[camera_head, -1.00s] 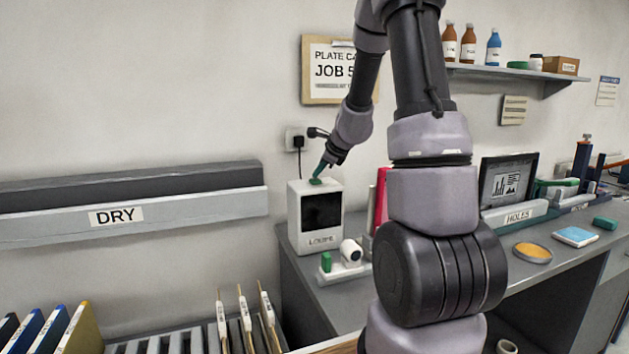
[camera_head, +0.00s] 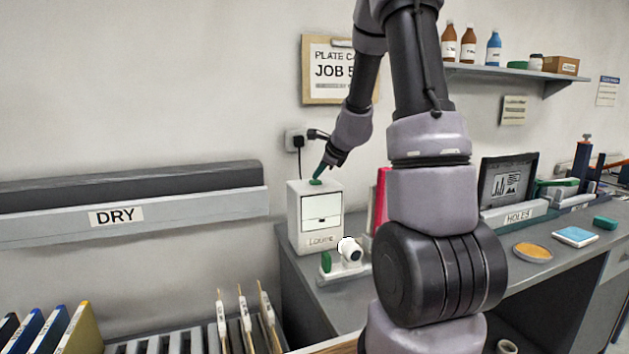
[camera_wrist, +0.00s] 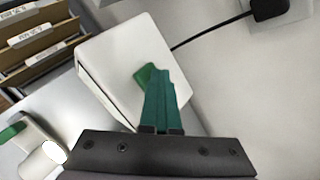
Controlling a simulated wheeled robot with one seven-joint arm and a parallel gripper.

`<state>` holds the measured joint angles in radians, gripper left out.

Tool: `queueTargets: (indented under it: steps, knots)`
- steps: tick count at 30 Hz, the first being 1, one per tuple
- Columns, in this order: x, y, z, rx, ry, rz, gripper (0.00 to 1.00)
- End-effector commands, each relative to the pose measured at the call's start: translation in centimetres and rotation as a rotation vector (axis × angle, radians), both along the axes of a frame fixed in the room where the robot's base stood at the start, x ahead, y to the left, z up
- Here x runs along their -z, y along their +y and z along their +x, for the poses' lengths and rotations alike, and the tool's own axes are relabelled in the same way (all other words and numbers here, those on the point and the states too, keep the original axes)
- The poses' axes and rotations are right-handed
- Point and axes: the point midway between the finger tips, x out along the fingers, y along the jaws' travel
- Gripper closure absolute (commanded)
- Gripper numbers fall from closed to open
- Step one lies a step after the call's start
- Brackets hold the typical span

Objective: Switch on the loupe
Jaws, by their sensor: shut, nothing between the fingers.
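The loupe is a white box (camera_head: 296,222) labelled LOUPE at the left end of the bench in the head view.
A small white device with a round lens (camera_head: 349,251) stands in front of the box. A plug and socket (camera_head: 297,139) are on the wall behind, with a black cable. A red panel (camera_head: 381,198) stands to the right.

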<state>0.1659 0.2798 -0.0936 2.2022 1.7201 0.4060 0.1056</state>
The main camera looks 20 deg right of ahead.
Motion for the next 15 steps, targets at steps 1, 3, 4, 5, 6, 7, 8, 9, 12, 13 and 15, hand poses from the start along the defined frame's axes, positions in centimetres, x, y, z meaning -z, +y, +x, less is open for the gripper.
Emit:
queueTargets:
  steps: [1, 3, 4, 5, 6, 7, 8, 9, 12, 13, 15]
  knots:
    - [-0.2, 0.0, 0.0, 0.000, -0.001, -0.001, 1.00]
    - [-0.4, 0.0, 0.0, 0.000, -0.001, -0.001, 1.00]
    - [-0.5, 0.0, 0.0, 0.000, -0.001, -0.001, 1.00]
    - [-0.5, 0.0, 0.0, 0.000, -0.001, -0.001, 1.00]
    - [-0.5, 0.0, 0.0, 0.000, 0.000, 0.000, 1.00]
    - [-0.5, 0.0, 0.0, 0.000, 0.000, 0.000, 1.00]
    - [-0.5, 0.0, 0.0, 0.000, 0.000, 0.000, 1.00]
    - [-0.5, 0.0, 0.0, 0.000, 0.000, 0.000, 1.00]
    - [-0.7, 0.0, 0.0, 0.000, -0.001, -0.001, 1.00]
    - [-0.8, 0.0, 0.0, -0.001, -0.002, 0.000, 1.00]
    - [-1.4, 0.0, 0.0, -0.001, -0.003, 0.000, 1.00]
